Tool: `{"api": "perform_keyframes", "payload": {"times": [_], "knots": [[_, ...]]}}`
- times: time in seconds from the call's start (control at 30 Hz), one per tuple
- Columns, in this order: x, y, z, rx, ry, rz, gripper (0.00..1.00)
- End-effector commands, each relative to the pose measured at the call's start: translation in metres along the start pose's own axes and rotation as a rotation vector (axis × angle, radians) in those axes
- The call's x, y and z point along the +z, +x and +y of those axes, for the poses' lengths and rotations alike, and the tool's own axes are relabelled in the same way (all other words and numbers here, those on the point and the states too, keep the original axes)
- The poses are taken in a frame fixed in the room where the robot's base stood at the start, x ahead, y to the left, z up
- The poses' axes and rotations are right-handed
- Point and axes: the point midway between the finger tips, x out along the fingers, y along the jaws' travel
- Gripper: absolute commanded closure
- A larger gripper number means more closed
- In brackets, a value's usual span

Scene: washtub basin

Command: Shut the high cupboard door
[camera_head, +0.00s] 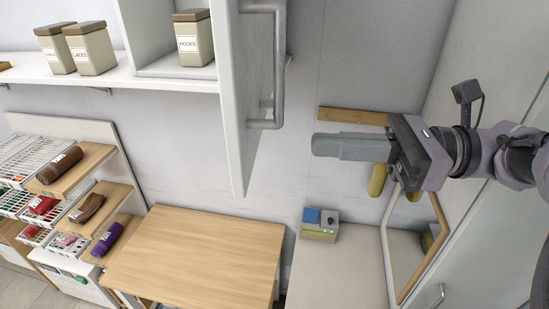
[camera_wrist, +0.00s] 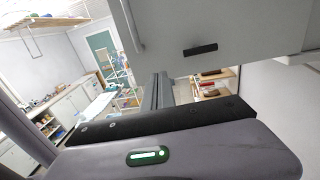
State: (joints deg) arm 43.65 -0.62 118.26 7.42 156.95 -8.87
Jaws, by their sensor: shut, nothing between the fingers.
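The high cupboard door (camera_head: 236,100) stands open in the head view, seen nearly edge-on, with its long grey bar handle (camera_head: 279,70) on its right-hand face. The cupboard's open inside (camera_head: 150,30) shows to its left. In the wrist view a pale grey panel that looks like the door's outer face (camera_wrist: 230,28) fills the top, with the handle (camera_wrist: 132,27) near its left edge. My gripper (camera_head: 316,145) is shut and empty, pointing left. It is to the right of the door and below most of the handle, with a visible gap to both.
A labelled jar (camera_head: 194,38) stands in the cupboard; more jars (camera_head: 90,48) stand on the shelf to its left. Below are a wooden-topped table (camera_head: 200,245) and a small box with a blue top (camera_head: 319,224). A wood-framed mirror (camera_head: 408,245) is under my arm.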

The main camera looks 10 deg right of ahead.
Motion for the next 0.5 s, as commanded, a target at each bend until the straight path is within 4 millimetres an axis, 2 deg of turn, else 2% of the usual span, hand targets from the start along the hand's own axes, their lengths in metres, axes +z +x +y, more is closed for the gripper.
{"api": "perform_keyframes", "payload": {"times": [0.2,0.33,0.5], "knots": [[0.007,0.045,0.001,0.003,-0.001,0.001,1.0],[0.006,0.063,0.0,0.001,0.0,0.002,1.0],[0.005,0.073,0.0,-0.002,0.0,0.002,1.0]]}}
